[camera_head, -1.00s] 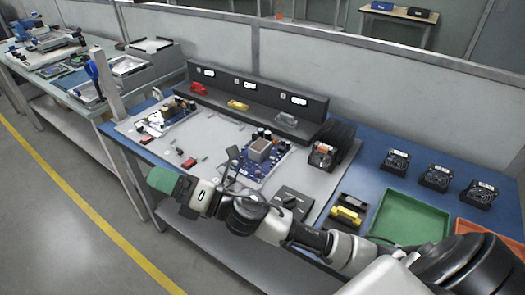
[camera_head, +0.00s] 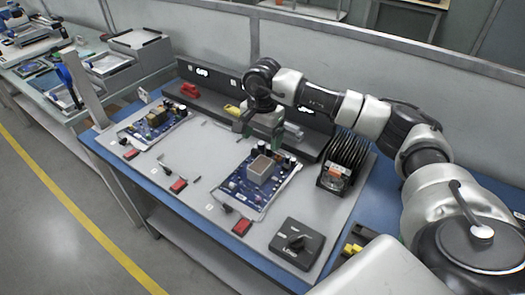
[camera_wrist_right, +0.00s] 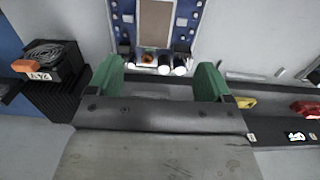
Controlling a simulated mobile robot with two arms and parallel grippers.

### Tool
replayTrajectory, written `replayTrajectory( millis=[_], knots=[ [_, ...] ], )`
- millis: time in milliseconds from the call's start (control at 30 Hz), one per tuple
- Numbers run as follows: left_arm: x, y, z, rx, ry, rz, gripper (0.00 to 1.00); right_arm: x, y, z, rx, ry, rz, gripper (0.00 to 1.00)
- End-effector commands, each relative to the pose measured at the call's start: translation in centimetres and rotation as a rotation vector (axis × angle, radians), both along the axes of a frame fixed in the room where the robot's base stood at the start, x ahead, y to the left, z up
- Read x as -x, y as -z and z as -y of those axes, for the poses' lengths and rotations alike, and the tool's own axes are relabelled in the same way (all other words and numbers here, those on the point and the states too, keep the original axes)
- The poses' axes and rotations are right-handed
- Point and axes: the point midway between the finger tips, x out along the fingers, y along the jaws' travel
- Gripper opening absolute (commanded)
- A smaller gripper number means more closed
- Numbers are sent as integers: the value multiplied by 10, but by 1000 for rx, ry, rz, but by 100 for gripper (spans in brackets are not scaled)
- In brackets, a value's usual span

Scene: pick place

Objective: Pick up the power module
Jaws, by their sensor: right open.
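No label in these views names the power module, so I cannot tell for certain which part it is. A blue circuit board (camera_head: 240,192) with a grey square block (camera_head: 262,169) lies at the middle of the grey bench panel. Its edge shows between my fingers in the wrist view (camera_wrist_right: 182,45). A black finned unit with a fan (camera_head: 345,160) stands to its right, and shows at the left in the wrist view (camera_wrist_right: 50,65). My right gripper (camera_head: 258,130) has green fingers, apart and empty (camera_wrist_right: 158,75), above the far side of the board. My left gripper is out of view.
A dark rail (camera_head: 222,100) runs along the back, with a red part (camera_head: 190,89) and a yellow part (camera_head: 232,110). A second board (camera_head: 150,125) lies left. A black switch box (camera_head: 297,246) stands at the front right.

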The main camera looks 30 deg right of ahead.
Motion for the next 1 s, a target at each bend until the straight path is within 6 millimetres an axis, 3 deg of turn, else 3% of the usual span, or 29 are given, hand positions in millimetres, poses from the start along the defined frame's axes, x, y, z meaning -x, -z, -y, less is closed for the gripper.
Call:
replayTrajectory(
  millis=[100, 167, 400, 500, 633, 833, 1000],
  knots=[
    [-18, -2, 7, 10, -2, 27, 0, 1, 5, 4, 16, 0, -6, 81],
    [-20, -3, 7, 9, -1, 29, 0, 1, 14, 4, 16, 0, -8, 81],
    [27, -3, -13, -18, 4, -43, 0, 2, 49, 3, 14, 1, -6, 81],
    [36, -4, -14, -21, 5, -56, 0, 2, 55, 3, 15, 0, -4, 81],
    [28, -9, -12, -17, 4, -44, 0, 5, 68, 3, 13, 0, -8, 81],
    [1, -15, -1, -2, 2, 1, 0, 7, 98, 3, 12, 0, -6, 81],
    [1, -15, 2, 3, 0, 0, 0, 7, 107, 3, 14, 0, -4, 81]
  ],
)
